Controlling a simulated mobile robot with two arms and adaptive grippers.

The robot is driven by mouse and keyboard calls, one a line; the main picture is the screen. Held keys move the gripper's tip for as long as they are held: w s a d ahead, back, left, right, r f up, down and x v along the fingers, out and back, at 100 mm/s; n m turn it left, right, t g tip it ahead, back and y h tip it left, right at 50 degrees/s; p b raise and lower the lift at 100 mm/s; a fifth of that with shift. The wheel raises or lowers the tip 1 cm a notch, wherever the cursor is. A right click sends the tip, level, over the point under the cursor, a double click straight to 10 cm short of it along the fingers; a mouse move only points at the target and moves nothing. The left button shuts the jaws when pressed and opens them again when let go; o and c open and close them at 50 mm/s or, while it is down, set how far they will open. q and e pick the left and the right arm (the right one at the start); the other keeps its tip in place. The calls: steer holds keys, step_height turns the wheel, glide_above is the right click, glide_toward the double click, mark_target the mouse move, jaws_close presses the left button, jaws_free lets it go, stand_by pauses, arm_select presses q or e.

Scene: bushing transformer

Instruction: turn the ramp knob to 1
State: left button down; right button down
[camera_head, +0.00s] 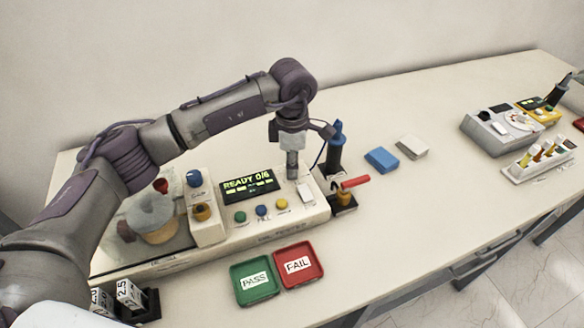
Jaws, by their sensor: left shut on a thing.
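The tester (278,228) is a long cream unit with a lit display (250,186) reading "READY 0/6". Below the display are green, blue and yellow buttons. My left gripper (292,172) points straight down onto the panel just right of the display. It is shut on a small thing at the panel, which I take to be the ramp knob. Its fingers hide the knob, so its pointer and scale cannot be read. A white switch or plate (306,193) lies just in front of the fingers. A separate blue knob (194,178) stands on the raised block left of the display. My right gripper is not in view.
A green PASS tray (254,297) and a red FAIL tray (314,257) lie in front of the tester. A dark tool with a blue top (336,148) and a red-handled part (350,183) stand close to its right.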

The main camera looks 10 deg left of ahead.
arm_select(q)
steer(key=shift+n, duration=0.5)
steer(key=c, duration=0.9)
jaws_free()
steer(key=shift+c, duration=0.2)
step_height(320, 180, up, 12)
